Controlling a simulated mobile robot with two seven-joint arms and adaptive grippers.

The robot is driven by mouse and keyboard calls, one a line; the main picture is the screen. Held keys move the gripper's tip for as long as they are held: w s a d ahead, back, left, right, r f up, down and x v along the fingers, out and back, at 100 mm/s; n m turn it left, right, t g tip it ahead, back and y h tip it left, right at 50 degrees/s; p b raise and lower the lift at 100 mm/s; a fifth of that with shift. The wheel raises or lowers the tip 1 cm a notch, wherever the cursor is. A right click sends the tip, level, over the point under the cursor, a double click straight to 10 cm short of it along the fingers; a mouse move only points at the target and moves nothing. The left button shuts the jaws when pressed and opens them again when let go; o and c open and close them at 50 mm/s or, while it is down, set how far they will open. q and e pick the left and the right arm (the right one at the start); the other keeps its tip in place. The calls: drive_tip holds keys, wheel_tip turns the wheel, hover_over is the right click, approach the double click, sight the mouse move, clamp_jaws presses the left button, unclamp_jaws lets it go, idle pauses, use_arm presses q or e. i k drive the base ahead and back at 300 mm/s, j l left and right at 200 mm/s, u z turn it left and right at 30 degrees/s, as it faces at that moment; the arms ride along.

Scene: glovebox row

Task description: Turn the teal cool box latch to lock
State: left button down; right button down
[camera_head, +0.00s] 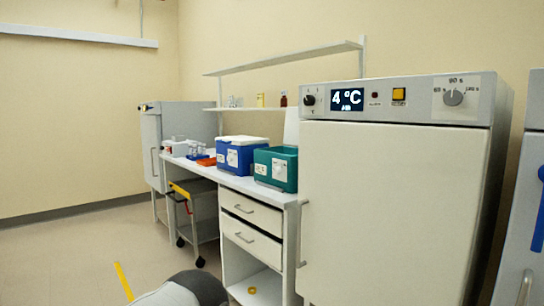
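The teal cool box (262,155) stands on the white bench (232,181), at its near right end beside the tall white cabinet. White labels show on its sides. Its latch is too small to make out, so I cannot tell how it is turned. A pale upright panel (292,127) shows behind the box; I cannot tell whether it is the box's lid. Neither of my grippers is in view. Only a grey and white part of my arm shows at the bottom edge, well below and left of the box.
A blue cool box (232,158) with a white lid stands just left of the teal one. The tall cabinet (390,210) with a 4 °C display blocks the right side. A wheeled cart (200,225) stands under the bench. The floor at left (70,260) is clear.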

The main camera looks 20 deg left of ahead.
sight(277, 171)
drive_tip(key=j, duration=0.45)
drive_tip(key=i+j+u, duration=0.1)
drive_tip(key=j, duration=0.35)
drive_tip(key=i+j, duration=0.1)
drive_tip(key=j, duration=0.85)
drive_tip(key=i+j, duration=0.2)
drive_tip(key=j, duration=0.15)
drive_tip(key=i+j+u, duration=0.1)
drive_tip(key=i+j, duration=0.15)
drive_tip(key=j, duration=0.15)
drive_tip(key=i+j+u, duration=0.1)
drive_tip(key=j, duration=0.25)
drive_tip(key=i, duration=0.1)
